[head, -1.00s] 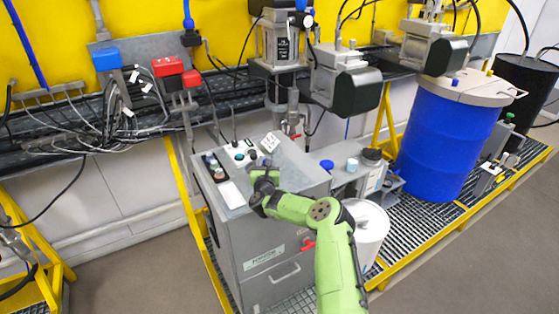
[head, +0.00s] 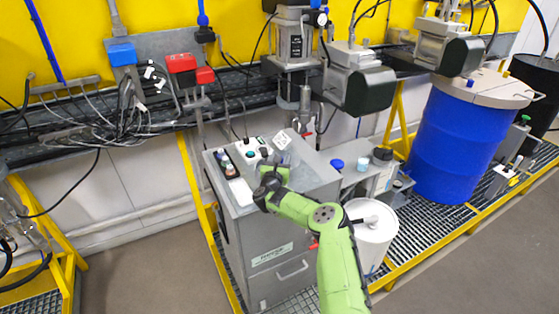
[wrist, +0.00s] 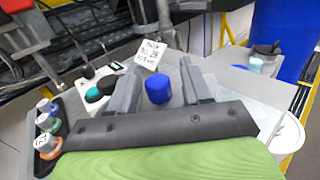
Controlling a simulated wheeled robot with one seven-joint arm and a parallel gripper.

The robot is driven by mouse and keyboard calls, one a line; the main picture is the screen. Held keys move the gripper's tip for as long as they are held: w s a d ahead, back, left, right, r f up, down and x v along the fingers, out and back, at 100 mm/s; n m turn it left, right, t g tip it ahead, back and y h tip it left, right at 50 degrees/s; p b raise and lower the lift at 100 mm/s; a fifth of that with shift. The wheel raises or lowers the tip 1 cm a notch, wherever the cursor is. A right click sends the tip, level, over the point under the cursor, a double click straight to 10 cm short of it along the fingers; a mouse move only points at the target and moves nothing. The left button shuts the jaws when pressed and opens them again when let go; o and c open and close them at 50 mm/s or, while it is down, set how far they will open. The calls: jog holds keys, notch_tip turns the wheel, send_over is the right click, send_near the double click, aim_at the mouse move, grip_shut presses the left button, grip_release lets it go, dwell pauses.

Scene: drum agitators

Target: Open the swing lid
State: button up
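My gripper (head: 280,165) is low over the top of the grey cabinet (head: 292,248). In the wrist view its two fingers (wrist: 160,92) are apart, with a blue round cap (wrist: 158,88) showing in the gap. I cannot tell whether the fingers touch the cap. No swing lid is clearly marked as such.
A tray with small bottles (wrist: 45,130) is on the cabinet's left side. A white tag (wrist: 150,53) and green and black buttons (wrist: 98,90) are behind the fingers. A white bucket (head: 370,235) stands right of the cabinet. Motors (head: 362,80) overhang the back.

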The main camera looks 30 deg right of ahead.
jog(key=shift+f, duration=0.15)
jog(key=shift+s+a, duration=0.35)
jog(key=shift+a, duration=0.1)
jog(key=b+v, duration=0.1)
jog(key=v, duration=1.3)
jog(key=shift+s+a, duration=0.15)
jog(key=shift+s, duration=0.15)
